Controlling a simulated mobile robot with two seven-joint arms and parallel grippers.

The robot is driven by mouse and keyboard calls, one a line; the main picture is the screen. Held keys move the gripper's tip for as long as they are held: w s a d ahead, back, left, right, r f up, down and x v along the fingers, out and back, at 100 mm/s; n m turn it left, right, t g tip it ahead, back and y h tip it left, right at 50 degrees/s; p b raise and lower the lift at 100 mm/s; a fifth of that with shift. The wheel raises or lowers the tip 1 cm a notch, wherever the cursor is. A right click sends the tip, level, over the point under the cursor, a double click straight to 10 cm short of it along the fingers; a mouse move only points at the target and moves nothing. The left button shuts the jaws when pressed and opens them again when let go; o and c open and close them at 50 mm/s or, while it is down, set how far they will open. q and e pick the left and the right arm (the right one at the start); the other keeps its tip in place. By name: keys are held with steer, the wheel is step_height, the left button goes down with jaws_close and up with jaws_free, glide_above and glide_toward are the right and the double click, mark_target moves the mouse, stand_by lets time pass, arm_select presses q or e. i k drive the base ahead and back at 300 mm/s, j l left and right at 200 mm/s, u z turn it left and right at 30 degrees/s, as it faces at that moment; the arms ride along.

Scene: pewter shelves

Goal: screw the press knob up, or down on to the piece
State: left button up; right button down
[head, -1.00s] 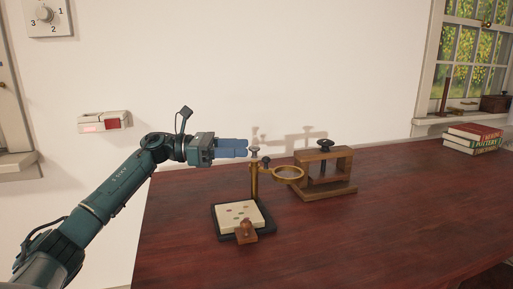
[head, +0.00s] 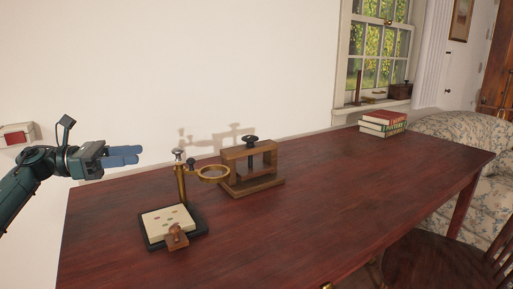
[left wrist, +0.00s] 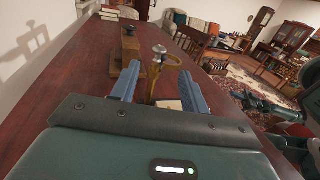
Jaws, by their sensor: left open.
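The wooden press (head: 252,168) stands on the dark red table, with its black knob (head: 250,139) on top of a dark screw. In the left wrist view the press (left wrist: 126,46) is ahead, a little left of centre, with the knob (left wrist: 128,30) on top. My left gripper (head: 138,155) is in the air at the left, above the table's back left edge, well left of the press. It is open and empty. Its two blue fingers (left wrist: 156,82) are spread apart, with the brass stand showing between them. What lies under the press screw is too small to tell.
A brass stand with a ring (head: 181,183) is between my left gripper and the press. Its dark base holds a pale board (head: 166,219) with a small wooden piece (head: 176,237) at the front. Books (head: 383,123) lie at the far right. The table's middle right is clear.

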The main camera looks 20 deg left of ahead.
mark_target(249, 139)
steer(key=k+j, duration=0.15)
steer(key=j, duration=0.15)
steer(key=k+j, duration=0.15)
steer(key=j, duration=0.15)
steer(key=k+j, duration=0.1)
steer(key=j, duration=0.25)
steer(key=k+j, duration=0.15)
steer(key=j, duration=0.15)
